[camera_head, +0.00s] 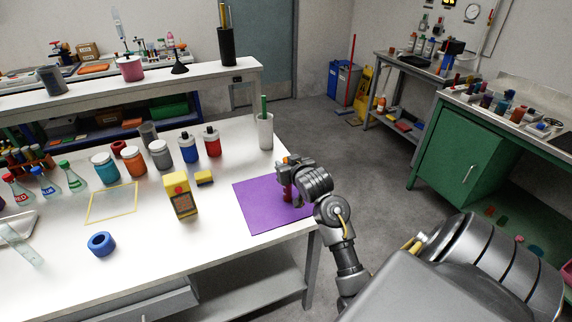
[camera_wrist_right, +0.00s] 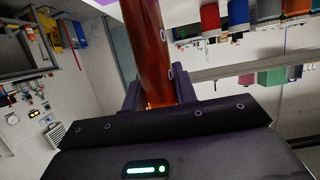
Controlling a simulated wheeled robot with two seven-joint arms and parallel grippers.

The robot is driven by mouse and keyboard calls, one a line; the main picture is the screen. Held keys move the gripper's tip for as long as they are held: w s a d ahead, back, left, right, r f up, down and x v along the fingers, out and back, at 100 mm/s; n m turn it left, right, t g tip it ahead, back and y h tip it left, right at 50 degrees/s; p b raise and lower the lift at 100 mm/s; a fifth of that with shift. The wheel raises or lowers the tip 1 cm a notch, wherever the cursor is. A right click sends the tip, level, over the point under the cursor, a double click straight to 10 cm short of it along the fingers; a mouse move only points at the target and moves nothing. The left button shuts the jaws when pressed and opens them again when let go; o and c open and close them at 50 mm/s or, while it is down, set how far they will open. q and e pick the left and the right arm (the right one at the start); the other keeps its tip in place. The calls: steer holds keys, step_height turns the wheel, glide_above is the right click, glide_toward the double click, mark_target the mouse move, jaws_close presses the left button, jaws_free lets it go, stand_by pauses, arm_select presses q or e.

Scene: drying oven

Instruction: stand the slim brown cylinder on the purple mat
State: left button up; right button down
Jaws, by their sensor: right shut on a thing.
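The purple mat (camera_head: 258,207) lies flat at the right end of the white table. My right gripper (camera_head: 287,178) is over the mat's right part in the head view. It is shut on the slim brown cylinder (camera_head: 286,192), which is mostly hidden by the gripper there. In the right wrist view the brown cylinder (camera_wrist_right: 150,50) runs up between the two fingers (camera_wrist_right: 160,97), glossy and reddish brown. The cylinder looks close to upright in the head view; I cannot tell whether its lower end touches the mat. My left gripper is not in view.
A yellow box-shaped device (camera_head: 180,196) and a small yellow block (camera_head: 204,178) stand left of the mat. A white cup (camera_head: 265,133) with a green stick is behind it. Several jars, bottles and a blue ring (camera_head: 101,244) are farther left. The table's right edge is close by the mat.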

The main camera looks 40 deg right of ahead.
steer(key=shift+f, duration=0.1)
steer(key=c, duration=1.1)
jaws_free()
steer(key=shift+s+r, duration=0.15)
steer(key=shift+r, duration=0.05)
steer(key=p+v, duration=0.2)
steer(key=v, duration=0.9)
steer(key=shift+s+a, duration=0.2)
steer(key=shift+s, duration=0.05)
